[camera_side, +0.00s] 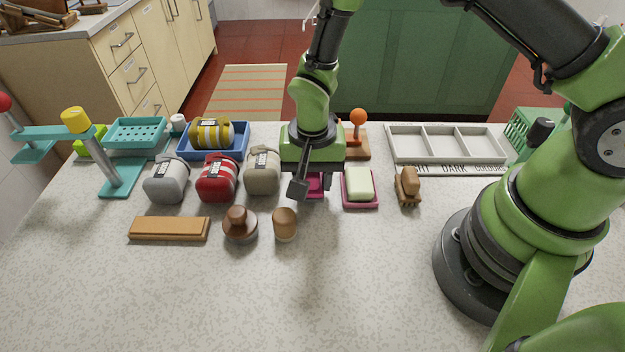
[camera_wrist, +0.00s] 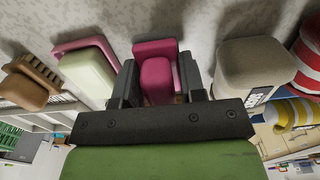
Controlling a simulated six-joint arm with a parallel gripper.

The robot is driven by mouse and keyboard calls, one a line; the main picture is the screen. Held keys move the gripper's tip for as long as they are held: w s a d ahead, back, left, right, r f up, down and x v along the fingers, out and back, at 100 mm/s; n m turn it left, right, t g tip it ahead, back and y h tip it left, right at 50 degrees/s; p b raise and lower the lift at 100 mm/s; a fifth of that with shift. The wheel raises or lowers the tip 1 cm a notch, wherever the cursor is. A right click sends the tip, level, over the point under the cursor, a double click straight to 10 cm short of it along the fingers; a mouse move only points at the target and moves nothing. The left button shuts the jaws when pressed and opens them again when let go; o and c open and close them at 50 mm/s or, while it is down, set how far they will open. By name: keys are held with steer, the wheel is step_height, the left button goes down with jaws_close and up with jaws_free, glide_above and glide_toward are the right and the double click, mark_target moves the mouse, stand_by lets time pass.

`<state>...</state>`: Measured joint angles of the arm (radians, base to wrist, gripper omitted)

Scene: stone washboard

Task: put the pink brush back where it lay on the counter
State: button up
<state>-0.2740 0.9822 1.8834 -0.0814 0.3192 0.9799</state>
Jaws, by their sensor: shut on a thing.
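My gripper (camera_side: 308,188) is shut on the pink brush (camera_side: 317,184), low over the counter (camera_side: 330,270), between a beige bundle and a pink soap dish. In the side view the gripper hides most of the brush. I cannot tell whether the brush touches the counter.
The beige bundle (camera_side: 262,170) stands close on the left. The pink dish (camera_side: 359,203) with pale soap (camera_side: 359,184) is close on the right, and a brown brush (camera_side: 407,186) lies beyond it. Two wooden-topped pieces (camera_side: 240,225) (camera_side: 285,224) stand in front. The front counter is clear.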

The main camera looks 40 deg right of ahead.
steer(key=shift+f, duration=0.6)
steer(key=o, duration=0.9)
steer(key=shift+f, duration=0.15)
